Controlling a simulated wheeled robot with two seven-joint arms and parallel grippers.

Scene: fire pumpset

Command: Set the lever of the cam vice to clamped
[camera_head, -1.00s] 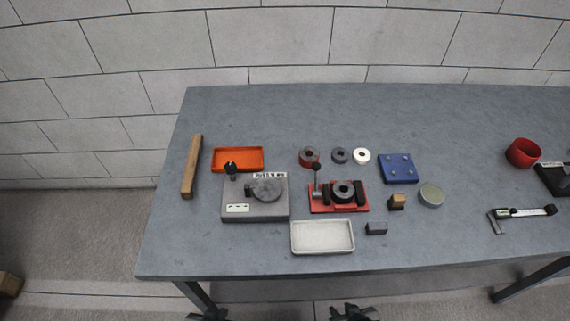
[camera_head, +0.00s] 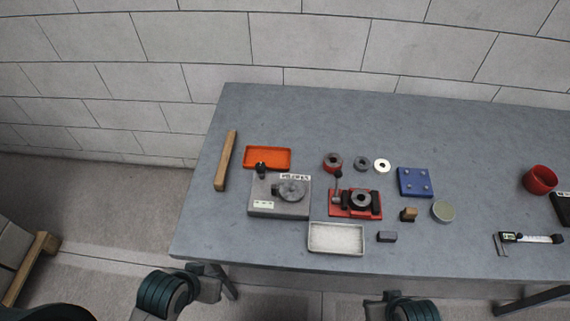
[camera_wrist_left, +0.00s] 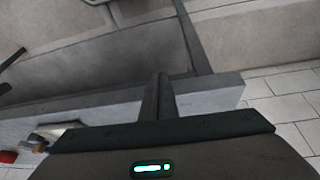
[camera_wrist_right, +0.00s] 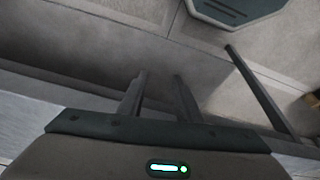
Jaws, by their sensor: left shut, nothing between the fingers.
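The cam vice (camera_head: 345,210) has a red base and stands near the middle of the table in the head view. A dark ring-shaped part (camera_head: 361,200) sits between its black jaws. Its lever (camera_head: 338,184) has a dark knob and stands roughly upright at the vice's left side. My left gripper (camera_wrist_left: 160,80) is shut and empty, low beyond the table's front edge, well away from the vice. My right gripper (camera_wrist_right: 160,78) has its fingers apart with nothing between them. It is also off the table's front.
A grey block fixture (camera_head: 265,208) stands left of the vice, with an orange tray (camera_head: 267,158) behind it. A white tray (camera_head: 336,237) and a small dark block (camera_head: 387,237) lie in front. A blue plate (camera_head: 415,182) is at right. The table's front edge separates my grippers from these.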

